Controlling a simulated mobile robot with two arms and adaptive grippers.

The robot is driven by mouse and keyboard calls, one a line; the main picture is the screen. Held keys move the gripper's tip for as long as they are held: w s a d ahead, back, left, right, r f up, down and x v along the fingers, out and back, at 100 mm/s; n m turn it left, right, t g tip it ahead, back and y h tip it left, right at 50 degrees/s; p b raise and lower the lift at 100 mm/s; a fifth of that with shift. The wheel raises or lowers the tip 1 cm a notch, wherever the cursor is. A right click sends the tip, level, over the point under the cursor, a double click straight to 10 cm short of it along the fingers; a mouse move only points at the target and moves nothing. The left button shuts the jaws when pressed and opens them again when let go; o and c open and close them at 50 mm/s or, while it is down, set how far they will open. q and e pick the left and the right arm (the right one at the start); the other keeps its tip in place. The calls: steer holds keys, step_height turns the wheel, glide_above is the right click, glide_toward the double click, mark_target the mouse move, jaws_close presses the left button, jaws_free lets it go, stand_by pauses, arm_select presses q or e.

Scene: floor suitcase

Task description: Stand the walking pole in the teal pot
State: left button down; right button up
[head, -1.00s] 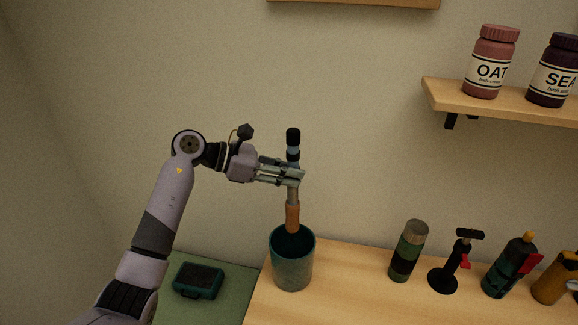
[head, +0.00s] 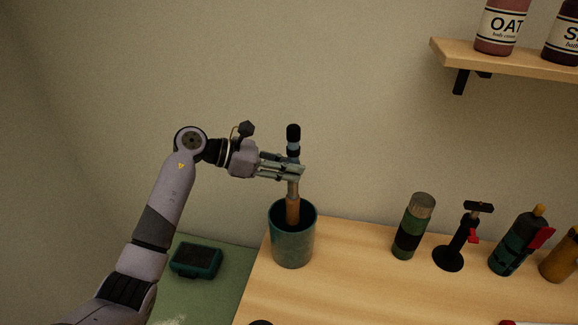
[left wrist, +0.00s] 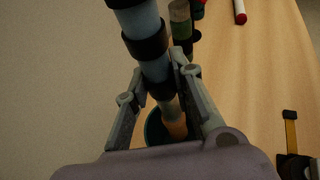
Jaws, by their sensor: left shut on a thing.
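The walking pole (head: 293,208) is upright, with a black top, a pale blue and grey shaft and an orange-brown lower part. Its lower end is inside the mouth of the teal pot (head: 292,249), and the pot hides its tip. I cannot tell whether the tip touches the bottom. My left gripper (head: 298,172) is shut on the pole above the pot's rim. In the left wrist view the pole (left wrist: 151,62) runs between the fingers down toward the pot (left wrist: 155,128). My right gripper is not in view.
The pot stands at the left end of a wooden top (head: 350,290). To its right are a green flask (head: 414,226), a black stand (head: 462,240) and a dark bottle (head: 518,243). A shelf (head: 510,58) with jars is above. A teal case (head: 196,259) lies on a green surface at left.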

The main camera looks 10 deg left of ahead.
mark_target(289, 197)
arm_select(q)
steer(key=shift+f+b, duration=2.5)
steer(key=shift+f, duration=0.4)
steer(key=c, duration=1.3)
jaws_free()
steer(key=shift+s+a, duration=0.1)
steer(key=shift+a, duration=0.25)
steer(key=v, duration=1.1)
